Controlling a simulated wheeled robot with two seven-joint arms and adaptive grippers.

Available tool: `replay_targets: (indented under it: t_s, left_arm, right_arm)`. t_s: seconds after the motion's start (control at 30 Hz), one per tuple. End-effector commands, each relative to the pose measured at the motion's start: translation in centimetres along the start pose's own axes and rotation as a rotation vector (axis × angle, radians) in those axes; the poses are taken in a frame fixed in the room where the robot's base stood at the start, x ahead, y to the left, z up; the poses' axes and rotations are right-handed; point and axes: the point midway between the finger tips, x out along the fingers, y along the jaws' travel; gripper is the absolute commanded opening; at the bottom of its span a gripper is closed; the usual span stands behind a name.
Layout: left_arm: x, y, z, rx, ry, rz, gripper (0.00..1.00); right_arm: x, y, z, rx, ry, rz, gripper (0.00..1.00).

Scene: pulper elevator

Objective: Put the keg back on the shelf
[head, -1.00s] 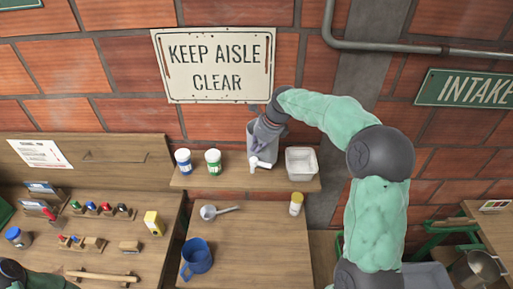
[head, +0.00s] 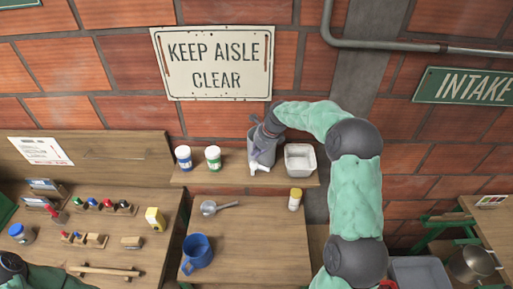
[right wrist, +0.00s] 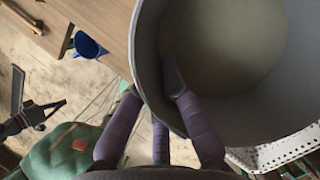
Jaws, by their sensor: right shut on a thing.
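The keg (head: 253,146) is a grey cylinder with a white tap low on its front. In the head view it stands upright at the wall shelf (head: 225,179), between the green-banded jar and a pale square tub. I cannot tell whether its base touches the board. In the right wrist view the keg (right wrist: 150,75) shows its open top and pale inside. My right gripper (head: 264,130) is shut on the keg's rim, and one finger (right wrist: 172,85) reaches inside the wall. My left gripper (right wrist: 38,112) appears as a dark, spread shape at the left of the wrist view.
Below, a table holds a blue jug (head: 197,252), a scoop (head: 209,208) and a yellow-capped bottle (head: 295,199).

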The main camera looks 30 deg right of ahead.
Motion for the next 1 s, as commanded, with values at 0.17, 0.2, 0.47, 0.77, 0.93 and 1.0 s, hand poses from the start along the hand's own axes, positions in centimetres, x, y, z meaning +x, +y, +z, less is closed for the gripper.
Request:
replay_targets:
  t_s: [0.17, 0.2, 0.47, 0.77, 0.93, 1.0]
  left_arm:
    - [0.0, 0.0, 0.0, 0.000, 0.000, 0.000, 0.00]
    - [0.1, 0.0, 0.0, 0.000, 0.000, 0.000, 0.00]
    - [0.1, 0.0, 0.0, 0.000, 0.000, 0.000, 0.00]
    - [0.0, 0.0, 0.0, 0.000, 0.000, 0.000, 0.00]
    - [0.5, -0.2, 0.0, 0.000, 0.000, 0.000, 0.00]
    - [0.7, -0.2, 0.0, 0.000, 0.000, 0.000, 0.00]
  right_arm:
    - [-0.3, -0.2, 0.2, -0.001, -0.005, -0.008, 0.00]
    - [-0.3, -0.2, 0.2, -0.001, -0.005, -0.008, 0.00]
    - [0.2, 0.0, -0.1, 0.000, 0.000, 0.000, 0.31]
    - [-0.1, 0.0, 0.1, 0.000, -0.001, 0.000, 0.31]
    - [-2.0, -0.1, 0.0, 0.000, -0.002, -0.003, 0.31]
    - [-3.3, -0.1, 0.0, 0.000, -0.003, -0.004, 0.31]
